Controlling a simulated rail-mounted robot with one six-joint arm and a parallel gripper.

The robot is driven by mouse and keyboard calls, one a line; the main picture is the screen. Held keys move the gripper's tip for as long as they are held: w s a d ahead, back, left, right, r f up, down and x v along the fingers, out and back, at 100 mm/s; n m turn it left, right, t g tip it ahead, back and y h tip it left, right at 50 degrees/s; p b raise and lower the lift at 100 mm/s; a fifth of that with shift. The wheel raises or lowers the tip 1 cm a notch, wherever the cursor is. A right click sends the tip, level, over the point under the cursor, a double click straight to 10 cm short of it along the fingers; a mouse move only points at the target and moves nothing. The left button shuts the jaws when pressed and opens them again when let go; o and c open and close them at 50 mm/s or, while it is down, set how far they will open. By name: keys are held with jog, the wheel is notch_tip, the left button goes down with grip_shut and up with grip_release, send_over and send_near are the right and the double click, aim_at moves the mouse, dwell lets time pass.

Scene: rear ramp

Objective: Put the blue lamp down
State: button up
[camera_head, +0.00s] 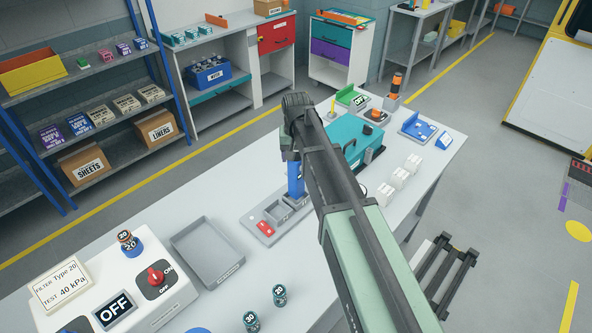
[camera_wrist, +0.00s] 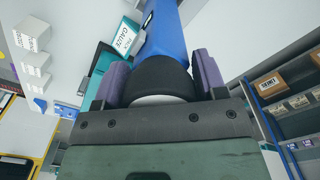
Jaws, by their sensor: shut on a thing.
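The blue lamp (camera_head: 295,180) hangs upright below my gripper (camera_head: 291,155) in the head view. In the wrist view my gripper's purple fingers (camera_wrist: 162,78) are shut on it, around its black collar, and its blue body (camera_wrist: 168,35) points away from the camera. The lamp's lower end is over or at the right part of a grey holder (camera_head: 252,226) with square sockets and a red piece. I cannot tell whether it touches the holder. My arm hides part of the table behind it.
A grey empty tray (camera_head: 207,282) lies left of the holder. A teal case (camera_head: 345,140) stands close to the right, partly behind my arm. Several white blocks (camera_head: 400,178) stand further right. A test unit (camera_head: 115,290) and small canisters (camera_head: 279,294) stand in front.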

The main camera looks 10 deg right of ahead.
notch_tip(320, 180, down, 4)
jog(key=shift+w+r+b, duration=0.15)
jog(key=shift+r+b, duration=0.1)
jog(key=shift+b, duration=0.7)
jog(key=shift+r, duration=0.3)
jog(key=shift+f, duration=0.3)
jog(key=o, duration=1.5)
jog(key=shift+r, duration=0.15)
notch_tip(320, 180, up, 13)
jog(key=p, duration=1.2)
jog(key=shift+p, duration=0.4)
jog(key=shift+f, duration=0.3)
jog(key=s+n, duration=0.1)
jog(key=s, duration=1)
jog(key=s+n, duration=0.1)
jog(key=s, duration=1)
jog(key=shift+s+d, duration=0.1)
jog(key=shift+s, duration=0.2)
